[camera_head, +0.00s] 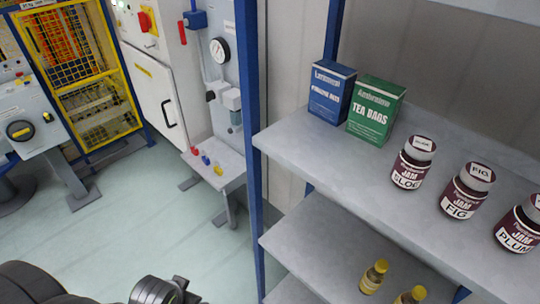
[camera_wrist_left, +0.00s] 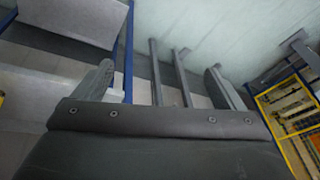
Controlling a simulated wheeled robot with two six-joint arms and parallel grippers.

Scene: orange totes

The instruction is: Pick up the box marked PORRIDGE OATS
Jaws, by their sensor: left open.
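A blue box (camera_head: 331,93) with small white lettering that seems to read PORRIDGE OATS stands upright on the upper shelf, at its left end. A green TEA BAGS box (camera_head: 375,110) stands close beside it on the right. My left arm comes in at the bottom left of the head view, and part of its gripper end shows at the bottom edge, well below and left of the blue box. In the left wrist view my left gripper (camera_wrist_left: 158,68) is open, its two fingers wide apart with nothing between them. My right gripper is not in view.
Jam jars marked SLOE (camera_head: 408,165), FIG (camera_head: 462,195) and PLUM (camera_head: 518,228) stand along the upper shelf (camera_head: 330,165). A blue post (camera_head: 248,120) rises at the shelf's left end. Yellow-capped bottles (camera_head: 373,277) stand lower down.

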